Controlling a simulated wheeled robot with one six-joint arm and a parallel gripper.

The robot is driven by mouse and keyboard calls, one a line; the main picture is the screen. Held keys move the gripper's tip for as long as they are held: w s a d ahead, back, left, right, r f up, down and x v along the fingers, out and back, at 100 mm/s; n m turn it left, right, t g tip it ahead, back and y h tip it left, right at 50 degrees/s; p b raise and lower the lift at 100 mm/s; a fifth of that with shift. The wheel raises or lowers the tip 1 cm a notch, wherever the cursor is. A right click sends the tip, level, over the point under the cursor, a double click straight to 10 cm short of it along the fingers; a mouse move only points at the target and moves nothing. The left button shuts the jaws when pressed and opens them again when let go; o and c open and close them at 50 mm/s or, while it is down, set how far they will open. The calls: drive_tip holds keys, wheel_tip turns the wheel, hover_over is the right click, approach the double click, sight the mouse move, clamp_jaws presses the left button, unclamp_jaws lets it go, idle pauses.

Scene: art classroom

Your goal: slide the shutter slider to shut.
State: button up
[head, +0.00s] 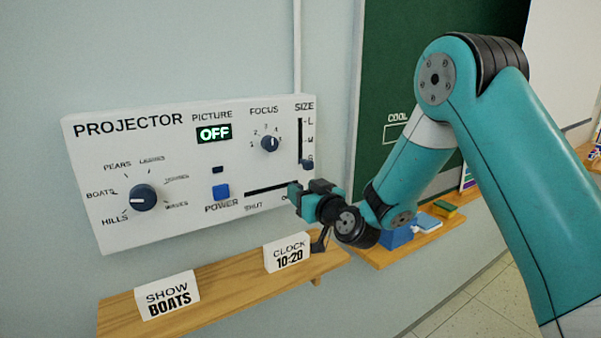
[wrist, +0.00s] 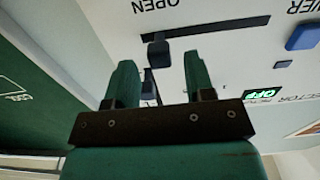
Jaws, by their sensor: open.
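The shutter slider's dark knob (wrist: 158,51) shows in the wrist view at the end of its black slot (wrist: 222,28) marked OPEN. In the head view the slot (head: 262,190) runs along the panel's lower right with SHUT at its left end; my gripper hides its right end and the knob. My gripper (head: 294,190) is open in front of the panel. In the wrist view its green fingers (wrist: 157,60) lie on either side of the knob in the picture, with a gap on both sides. I cannot tell how far its tips are from the panel.
The size slider (head: 307,164) is close above my gripper. The projector panel (head: 160,225) also bears a blue power button (head: 221,192), a picture dial (head: 143,197) and a focus dial (head: 270,143). A wooden shelf (head: 225,281) with two signs runs below.

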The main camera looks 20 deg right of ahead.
drive_tip(key=shift+p+x, duration=0.4)
drive_tip(key=shift+x, duration=0.5)
